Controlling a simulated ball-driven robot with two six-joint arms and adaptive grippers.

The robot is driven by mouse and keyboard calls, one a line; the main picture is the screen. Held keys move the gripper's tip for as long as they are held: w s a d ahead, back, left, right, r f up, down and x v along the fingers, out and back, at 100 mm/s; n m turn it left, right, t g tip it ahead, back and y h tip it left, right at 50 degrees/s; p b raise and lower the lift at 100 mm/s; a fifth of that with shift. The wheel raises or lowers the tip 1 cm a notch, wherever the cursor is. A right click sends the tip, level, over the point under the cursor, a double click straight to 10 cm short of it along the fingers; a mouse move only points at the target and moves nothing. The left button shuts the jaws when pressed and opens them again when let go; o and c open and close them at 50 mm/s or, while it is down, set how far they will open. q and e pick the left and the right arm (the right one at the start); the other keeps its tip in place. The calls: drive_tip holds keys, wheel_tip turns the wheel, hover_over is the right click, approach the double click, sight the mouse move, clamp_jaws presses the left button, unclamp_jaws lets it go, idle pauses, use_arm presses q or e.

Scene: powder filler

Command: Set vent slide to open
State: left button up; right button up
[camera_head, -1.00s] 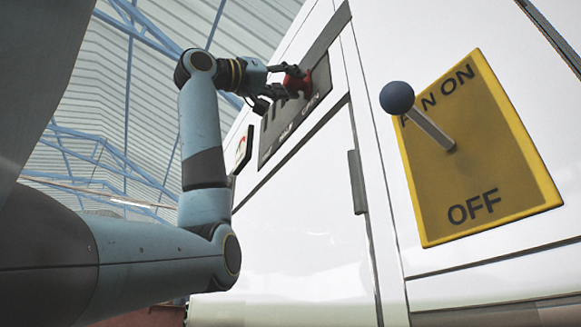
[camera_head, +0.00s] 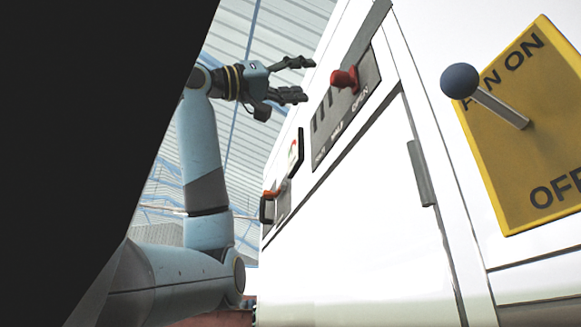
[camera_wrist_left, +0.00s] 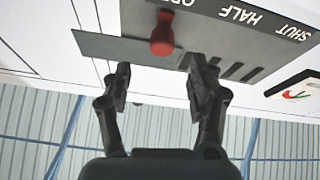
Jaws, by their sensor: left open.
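The vent slide is a red knob (camera_head: 345,79) on a grey panel (camera_head: 325,138) set in the white machine, with a row of dark slots and printed positions. The knob stands at the OPEN end of the panel. In the left wrist view the red knob (camera_wrist_left: 162,35) is beside the partly cut-off OPEN label, away from HALF and SHUT. My left gripper (camera_head: 302,80) is open and empty, left of the knob and apart from it. In the left wrist view its two fingers (camera_wrist_left: 160,82) are spread below the knob. My right gripper is not in view.
A yellow fan plate (camera_head: 545,120) with a blue-ball lever (camera_head: 460,81) is at the right. Below the slide panel are a small gauge (camera_head: 294,153) and an orange handle (camera_head: 271,193). A grey door handle (camera_head: 421,173) sticks out of the white front.

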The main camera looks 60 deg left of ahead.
use_arm(q)
drive_tip(key=shift+v, duration=1.1)
